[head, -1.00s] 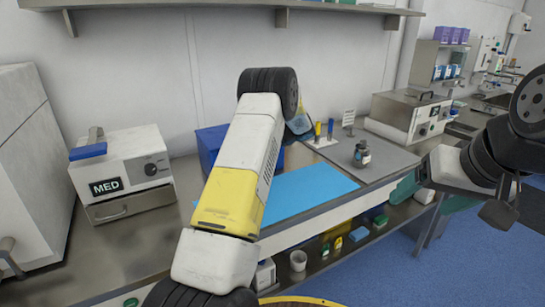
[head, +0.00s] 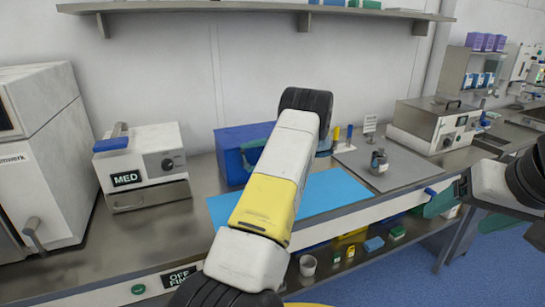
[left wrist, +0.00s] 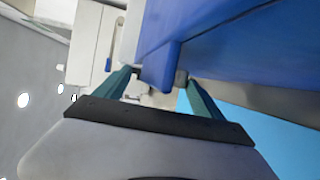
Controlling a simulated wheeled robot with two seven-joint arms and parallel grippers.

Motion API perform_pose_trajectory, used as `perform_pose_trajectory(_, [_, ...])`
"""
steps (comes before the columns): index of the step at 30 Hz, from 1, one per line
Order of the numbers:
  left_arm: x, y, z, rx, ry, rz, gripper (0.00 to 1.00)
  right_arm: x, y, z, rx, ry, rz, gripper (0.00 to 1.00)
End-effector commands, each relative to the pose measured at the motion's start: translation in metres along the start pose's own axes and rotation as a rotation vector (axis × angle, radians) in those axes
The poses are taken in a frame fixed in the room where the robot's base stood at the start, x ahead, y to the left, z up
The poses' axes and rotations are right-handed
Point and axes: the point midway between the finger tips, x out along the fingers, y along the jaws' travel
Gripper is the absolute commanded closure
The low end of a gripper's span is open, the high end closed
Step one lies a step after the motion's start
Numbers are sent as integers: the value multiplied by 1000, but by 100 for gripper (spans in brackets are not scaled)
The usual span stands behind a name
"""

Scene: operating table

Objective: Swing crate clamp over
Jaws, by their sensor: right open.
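A blue crate (head: 232,142) stands on the bench behind a light blue mat (head: 325,195). In the left wrist view a large blue body (left wrist: 240,50) fills the upper right, with a blue tab (left wrist: 158,72) hanging down from it. The crate clamp cannot be told apart for sure; this tab may be part of it. My left gripper (left wrist: 157,78) has its teal fingers apart, one on each side of the tab; contact is unclear. My arm hides most of it in the head view. My right gripper (head: 440,200) is open at the bench's front right, away from the crate.
A white MED box (head: 140,165) with a blue handle stands left of the crate. A dark bottle (head: 379,162) stands on a grey mat (head: 405,170) to the right. A steel bath (head: 435,125) is behind it. Small items lie on the lower shelf.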

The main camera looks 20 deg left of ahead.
Motion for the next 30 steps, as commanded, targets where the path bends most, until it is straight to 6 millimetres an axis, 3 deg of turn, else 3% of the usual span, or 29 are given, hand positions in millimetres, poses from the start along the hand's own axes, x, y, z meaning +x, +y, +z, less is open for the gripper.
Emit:
perform_pose_trajectory(1, [2,9,2,-13,2,14,14,0,0,0,0,0,0,23])
perform_pose_trajectory(3, [2,8,2,-12,2,13,6,0,0,0,0,0,0,23])
perform_pose_trajectory(14, [-3,4,1,-7,-1,7,6,0,0,0,0,0,0,23])
perform_pose_trajectory(24, [-55,4,1,-10,-2,8,6,0,0,0,0,0,0,23])
perform_pose_trajectory(30, [-74,4,2,-10,1,8,6,0,0,0,0,0,0,23])
